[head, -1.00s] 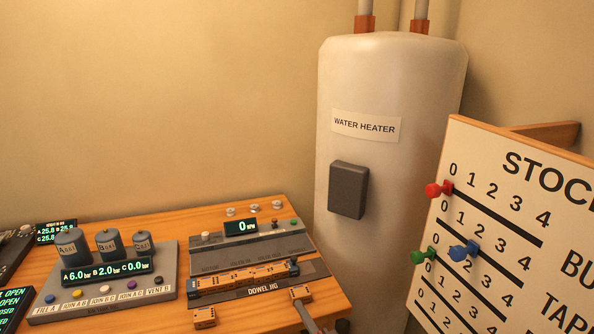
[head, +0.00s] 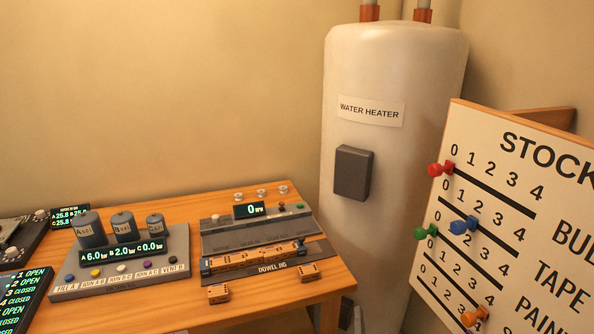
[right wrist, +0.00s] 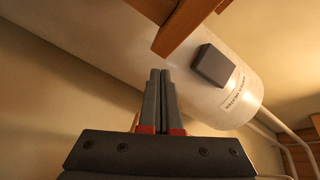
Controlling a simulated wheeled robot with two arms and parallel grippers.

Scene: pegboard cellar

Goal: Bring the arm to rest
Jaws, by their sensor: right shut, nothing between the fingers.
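My right gripper (right wrist: 160,72) shows in the right wrist view with its two dark fingers pressed together and nothing between them. The tips point toward the pale water heater (right wrist: 230,95), and open air surrounds them. I cannot make out either gripper in the head view. My left gripper is not in view. In the head view, the dowel jig (head: 262,267) lies on the wooden bench (head: 190,212), with one small orange block (head: 218,293) in front of it and another (head: 309,272) at its front right.
The water heater (head: 390,150) stands behind the bench's right end. A stock board (head: 500,160) with coloured pegs is at the right. A panel with three grey cylinders (head: 122,262) sits left of the jig. A dark display (head: 22,290) is at the far left.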

